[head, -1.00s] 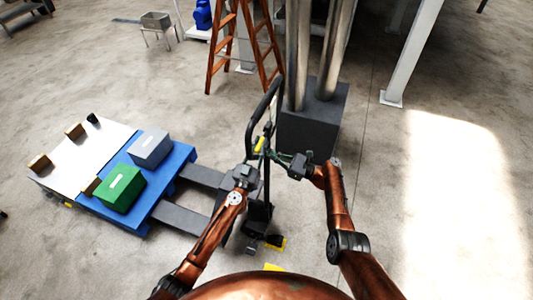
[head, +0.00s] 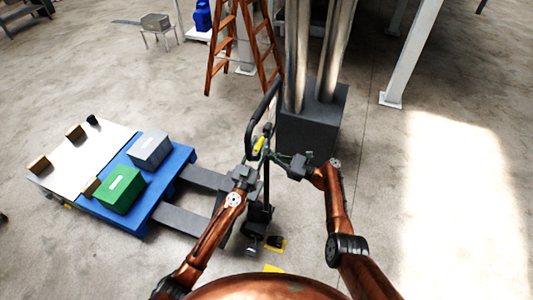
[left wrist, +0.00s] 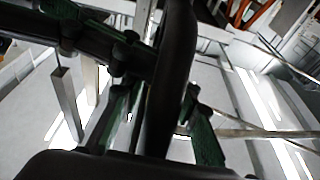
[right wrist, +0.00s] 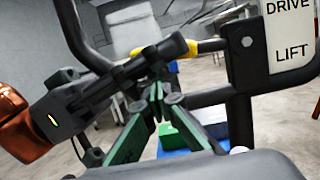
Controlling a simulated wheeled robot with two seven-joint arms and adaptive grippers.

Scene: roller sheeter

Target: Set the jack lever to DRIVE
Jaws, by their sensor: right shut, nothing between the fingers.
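The pallet jack's black loop handle (head: 262,103) rises in the middle of the head view. A yellow-gripped lever (head: 260,144) sits inside its lower part; the yellow also shows in the right wrist view (right wrist: 208,46). A white label (right wrist: 288,35) there reads DRIVE above LIFT. My left gripper (head: 255,160) is at the lower left of the handle; in the left wrist view its green fingers (left wrist: 160,105) lie either side of the black tube, apparently closed on it. My right gripper (head: 278,155) is shut and empty just right of the lever, its fingertips (right wrist: 157,92) together.
The jack's forks (head: 185,220) run under a blue pallet (head: 170,185) carrying a green box (head: 118,190) and a grey box (head: 150,149). A dark block with metal columns (head: 313,120) stands close behind the handle, beside an orange ladder (head: 222,55). Floor at right is clear.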

